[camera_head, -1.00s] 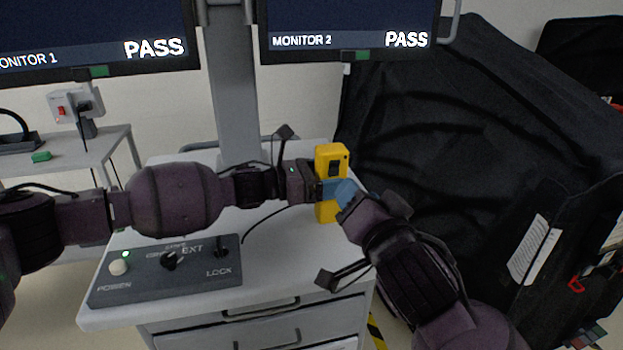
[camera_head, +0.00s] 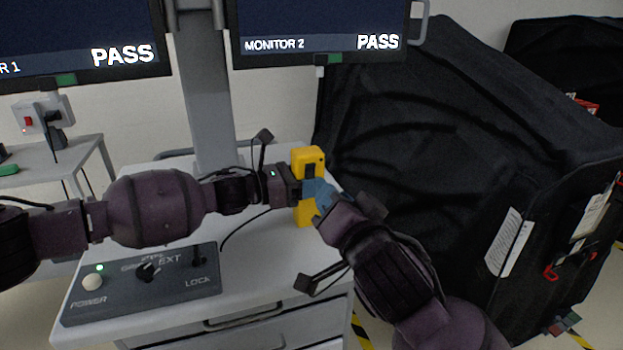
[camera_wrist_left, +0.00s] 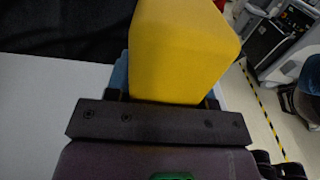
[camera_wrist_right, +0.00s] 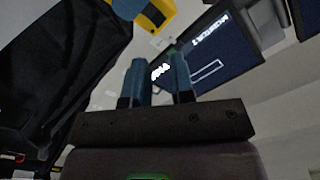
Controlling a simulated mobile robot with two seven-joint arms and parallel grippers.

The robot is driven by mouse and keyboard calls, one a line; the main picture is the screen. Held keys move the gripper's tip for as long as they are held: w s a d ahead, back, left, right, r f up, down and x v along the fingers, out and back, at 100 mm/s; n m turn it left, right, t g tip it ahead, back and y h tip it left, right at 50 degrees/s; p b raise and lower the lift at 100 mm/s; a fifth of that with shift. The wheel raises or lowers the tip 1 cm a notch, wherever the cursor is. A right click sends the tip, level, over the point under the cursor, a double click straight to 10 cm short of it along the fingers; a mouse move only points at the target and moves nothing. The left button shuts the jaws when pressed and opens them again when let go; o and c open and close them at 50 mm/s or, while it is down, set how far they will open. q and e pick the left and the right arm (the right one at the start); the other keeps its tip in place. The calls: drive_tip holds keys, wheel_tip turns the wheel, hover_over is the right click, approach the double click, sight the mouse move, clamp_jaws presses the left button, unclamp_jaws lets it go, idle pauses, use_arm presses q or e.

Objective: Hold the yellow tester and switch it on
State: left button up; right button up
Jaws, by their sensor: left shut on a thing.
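The yellow tester (camera_head: 307,157) is upright above the cart top in the head view, with a dark patch on its front. My left gripper (camera_head: 308,188) is shut on its middle from the left. In the left wrist view the tester (camera_wrist_left: 183,50) fills the space between the blue fingers. My right gripper (camera_head: 322,194) is close by at the tester's lower right. In the right wrist view its blue fingers (camera_wrist_right: 160,82) stand a little apart with nothing between them, and the tester (camera_wrist_right: 160,14) shows beyond them at the top.
A grey control panel (camera_head: 140,287) with a power button, knob and lever lies on the white cart top (camera_head: 250,235). Two monitors reading PASS hang behind, including monitor 2 (camera_head: 320,25). A black covered cart (camera_head: 440,130) stands close on the right.

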drive_tip(key=shift+a+f+y, duration=0.25)
drive_tip(key=shift+f+y, duration=0.05)
drive_tip(key=shift+c, duration=1.2)
drive_tip(key=a+f+y, duration=0.2)
drive_tip(key=shift+s+f+y, duration=0.1)
drive_tip(key=shift+s+y, duration=0.05)
drive_tip(key=shift+y, duration=0.25)
clamp_jaws()
drive_tip(key=f+m+y, duration=0.1)
drive_tip(key=f+m+t+y, duration=0.1)
drive_tip(key=m, duration=0.1)
drive_tip(key=shift+s+a+f, duration=0.15)
drive_tip(key=shift+s+f, duration=0.05)
drive_tip(key=shift+s, duration=0.2)
drive_tip(key=shift+s+d+f+m+t+h, duration=0.2)
drive_tip(key=shift+d+f+m+t+h, duration=0.55)
drive_tip(key=shift+m, duration=0.5)
drive_tip(key=shift+s+d+f+m+t+h, duration=0.25)
drive_tip(key=shift+d+m+t+h, duration=0.2)
drive_tip(key=shift+m+t, duration=0.6)
drive_tip(key=shift+s+d+f+m+t+h, duration=0.2)
drive_tip(key=shift+d+f+m+t+h, duration=0.4)
drive_tip(key=shift+m, duration=0.8)
drive_tip(key=shift+d+r, duration=0.1)
